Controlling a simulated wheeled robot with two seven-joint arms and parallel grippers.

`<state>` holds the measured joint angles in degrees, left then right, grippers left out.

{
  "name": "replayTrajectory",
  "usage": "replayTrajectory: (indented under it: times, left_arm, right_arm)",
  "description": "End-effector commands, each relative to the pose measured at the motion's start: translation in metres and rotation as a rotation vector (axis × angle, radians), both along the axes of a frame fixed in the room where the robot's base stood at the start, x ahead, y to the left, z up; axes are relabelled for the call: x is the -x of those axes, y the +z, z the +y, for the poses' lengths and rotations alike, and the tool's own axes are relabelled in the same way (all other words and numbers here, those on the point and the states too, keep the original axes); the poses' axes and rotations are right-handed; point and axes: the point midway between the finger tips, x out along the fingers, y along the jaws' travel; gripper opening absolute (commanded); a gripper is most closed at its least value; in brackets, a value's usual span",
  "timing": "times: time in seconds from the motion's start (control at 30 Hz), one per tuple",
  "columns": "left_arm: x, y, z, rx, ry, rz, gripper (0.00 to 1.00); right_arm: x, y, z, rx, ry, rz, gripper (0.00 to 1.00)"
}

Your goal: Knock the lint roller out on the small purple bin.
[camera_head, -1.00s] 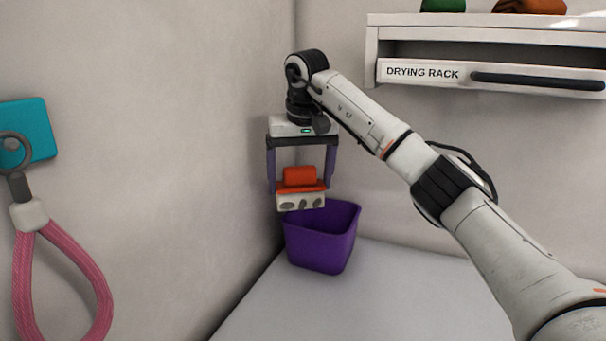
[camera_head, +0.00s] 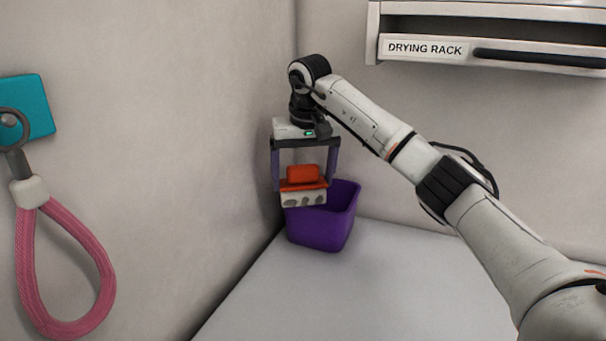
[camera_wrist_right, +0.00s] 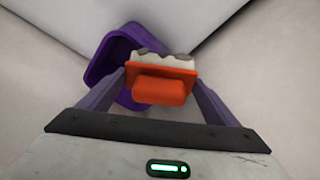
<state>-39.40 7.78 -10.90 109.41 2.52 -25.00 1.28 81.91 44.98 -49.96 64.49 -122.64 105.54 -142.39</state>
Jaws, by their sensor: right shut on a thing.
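The lint roller has an orange grip (camera_head: 303,174) and a pale head with grey patches (camera_head: 303,199). My right gripper (camera_head: 303,187) points down, shut on the roller, its purple fingers on either side. The roller also shows in the right wrist view (camera_wrist_right: 160,86). The small purple bin (camera_head: 325,230) stands upright in the corner. In the head view the roller's head overlaps the bin's left rim; in the wrist view it covers the right part of the bin (camera_wrist_right: 98,68). I cannot tell whether they touch. My left gripper is out of view.
The bin stands on a pale grey surface (camera_head: 350,290), clear in front, with walls close to its left and behind. A drying rack drawer (camera_head: 425,48) is at upper right. A pink loop (camera_head: 70,240) hangs from a teal wall plate (camera_head: 35,105) at left.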

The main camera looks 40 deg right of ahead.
Motion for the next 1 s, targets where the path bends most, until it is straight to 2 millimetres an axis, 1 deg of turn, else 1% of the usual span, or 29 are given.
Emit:
replayTrajectory:
  times: [0.47, 1.0]
  left_arm:
    - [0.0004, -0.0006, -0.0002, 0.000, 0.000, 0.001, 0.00]
    - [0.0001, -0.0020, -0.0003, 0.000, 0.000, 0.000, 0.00]
  right_arm:
    - [-0.0001, 0.0002, 0.0002, 0.000, 0.000, -0.001, 0.66]
    - [-0.0002, -0.0075, 0.0000, 0.000, 0.000, -0.001, 0.66]
